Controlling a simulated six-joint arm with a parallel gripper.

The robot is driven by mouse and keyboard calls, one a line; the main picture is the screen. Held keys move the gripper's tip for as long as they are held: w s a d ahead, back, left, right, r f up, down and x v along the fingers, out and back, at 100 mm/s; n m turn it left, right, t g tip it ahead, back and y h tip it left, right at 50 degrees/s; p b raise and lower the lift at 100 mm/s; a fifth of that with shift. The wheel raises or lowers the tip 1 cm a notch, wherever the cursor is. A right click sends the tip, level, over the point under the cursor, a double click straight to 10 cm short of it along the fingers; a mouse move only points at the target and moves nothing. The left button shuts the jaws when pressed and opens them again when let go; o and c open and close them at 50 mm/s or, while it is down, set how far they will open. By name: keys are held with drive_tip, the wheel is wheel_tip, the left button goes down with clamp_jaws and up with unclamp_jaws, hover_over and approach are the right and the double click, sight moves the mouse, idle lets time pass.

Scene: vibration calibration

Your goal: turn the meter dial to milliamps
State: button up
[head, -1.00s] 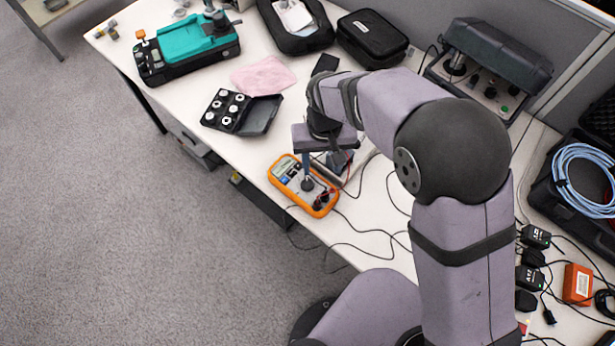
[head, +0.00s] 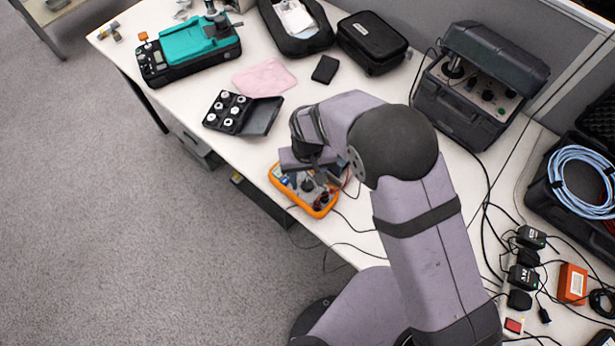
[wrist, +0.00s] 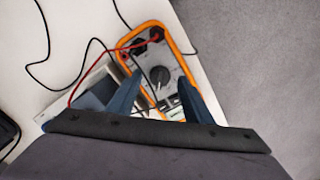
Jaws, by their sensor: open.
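The orange-rimmed multimeter (head: 318,208) lies on the white table near its front edge. In the wrist view the meter (wrist: 179,48) shows a grey face with red and black leads plugged in at its far end. Its round dark dial (wrist: 159,76) sits in the middle of the face. My gripper (wrist: 160,103) is open, with one blue finger on each side of the view, and the dial shows between and just beyond the fingertips. Contact with the dial cannot be seen. In the head view my gripper (head: 308,178) is over the meter and hides part of it.
A grey-white device (wrist: 103,88) stands close beside the meter. Cables run over the table to the right. An open black weight case (head: 240,113), a pink cloth (head: 264,77) and a small black block (head: 325,69) lie behind. A dark equipment case (head: 470,90) stands at the right.

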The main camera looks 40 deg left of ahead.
drive_tip(key=shift+f, duration=0.45)
drive_tip(key=c, duration=1.1)
drive_tip(key=shift+o, duration=0.2)
drive_tip(key=shift+m, duration=0.3)
drive_tip(key=m+b, duration=0.1)
drive_tip(key=m, duration=0.2)
drive_tip(key=m+b, duration=0.1)
drive_tip(key=m, duration=0.3)
drive_tip(key=shift+m, duration=0.3)
